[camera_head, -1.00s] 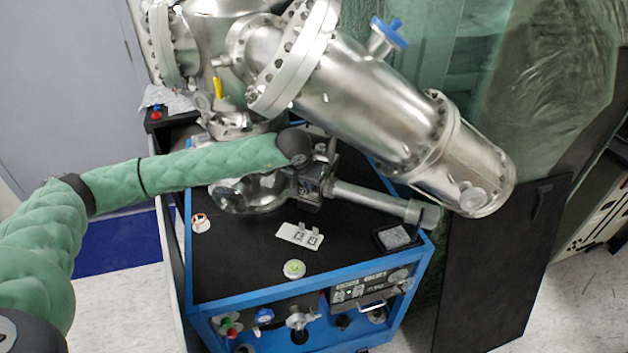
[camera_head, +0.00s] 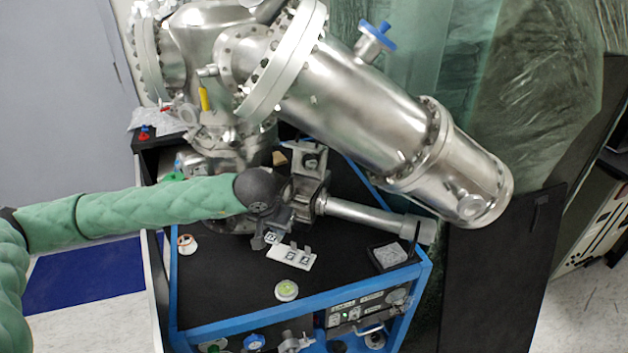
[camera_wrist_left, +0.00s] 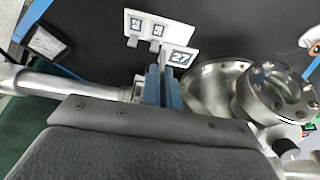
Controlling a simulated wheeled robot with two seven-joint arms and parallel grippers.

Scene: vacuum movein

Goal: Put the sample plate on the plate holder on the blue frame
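The plate holder (camera_head: 299,262) is a white strip with printed markers and small upright tabs, lying on the black top of the blue frame (camera_head: 412,290). It also shows at the top of the left wrist view (camera_wrist_left: 133,22). My left gripper (camera_head: 273,226) points down just behind the holder's left end. In the left wrist view, its blue fingers (camera_wrist_left: 162,78) are close together on the sample plate (camera_wrist_left: 179,58), a small white plate marked 27. The plate shows in the head view (camera_head: 271,238) beside the holder; whether they touch is unclear. My right gripper is out of view.
A large steel vacuum chamber (camera_head: 370,110) overhangs the frame. A steel tube (camera_head: 365,215) runs behind the holder. A small dark case (camera_head: 390,256) sits to the right, a round green-yellow disc (camera_head: 286,290) in front.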

